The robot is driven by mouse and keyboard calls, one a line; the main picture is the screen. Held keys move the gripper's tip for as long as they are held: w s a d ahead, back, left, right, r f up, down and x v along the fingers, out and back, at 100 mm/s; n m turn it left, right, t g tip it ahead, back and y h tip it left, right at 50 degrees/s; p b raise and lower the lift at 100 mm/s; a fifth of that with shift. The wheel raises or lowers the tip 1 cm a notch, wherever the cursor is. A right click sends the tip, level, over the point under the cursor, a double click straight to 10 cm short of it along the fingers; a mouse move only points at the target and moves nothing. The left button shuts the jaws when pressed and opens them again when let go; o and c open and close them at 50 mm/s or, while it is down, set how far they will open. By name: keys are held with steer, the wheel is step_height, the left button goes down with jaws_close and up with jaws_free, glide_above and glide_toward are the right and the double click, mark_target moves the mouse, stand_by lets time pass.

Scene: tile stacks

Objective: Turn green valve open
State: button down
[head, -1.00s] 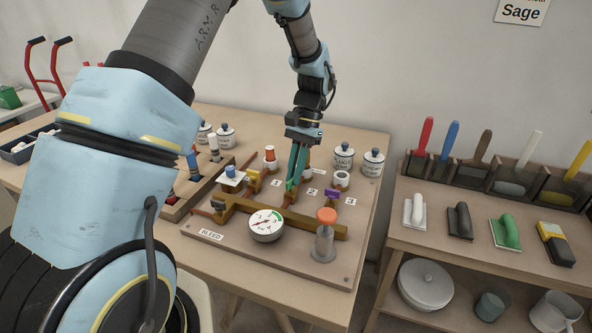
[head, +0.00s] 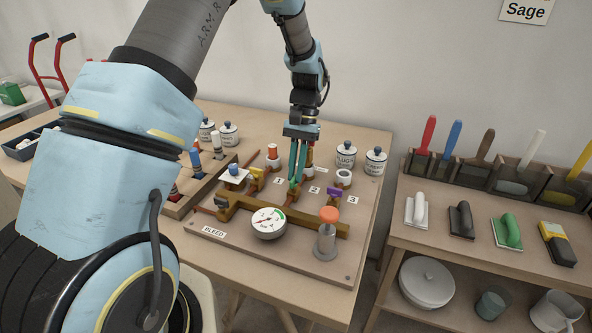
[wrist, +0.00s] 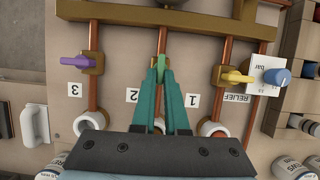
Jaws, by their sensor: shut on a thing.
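The green valve (wrist: 160,66) sits on the middle pipe of the board, beside the label 2. Its handle is between my gripper's fingertips (wrist: 160,80), and the fingers are shut on it. The visible part of the handle looks lined up with its copper pipe. In the head view, my gripper (head: 296,178) reaches down to the green valve (head: 294,186), which the fingers mostly hide.
A purple valve (wrist: 78,62) and a yellow valve (wrist: 236,77) flank the green one, with handles across their pipes. A gauge (head: 268,223), an orange-topped plunger (head: 328,216) and a blue relief knob (wrist: 277,77) stand close by.

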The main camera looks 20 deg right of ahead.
steer(key=c, duration=0.9)
jaws_free()
steer(key=shift+c, duration=0.2)
steer(key=b+v, duration=0.2)
steer(key=v, duration=0.8)
steer(key=shift+w+r, duration=0.2)
steer(key=shift+r, duration=0.15)
steer(key=shift+d, duration=0.1)
steer(key=a+n+t+h, duration=0.2)
steer(key=a+n, duration=0.1)
steer(key=a, duration=1.1)
steer(key=s+a+f+n+t, duration=0.1)
steer(key=s+a, duration=0.3)
steer(key=a, duration=0.3)
steer(key=s+a+f+n+t+h, duration=0.1)
steer(key=s+a, duration=0.3)
steer(key=a, duration=0.4)
steer(key=shift+s+n+t, duration=0.4)
steer(key=shift+n+t, duration=0.1)
steer(key=shift+n, duration=0.3)
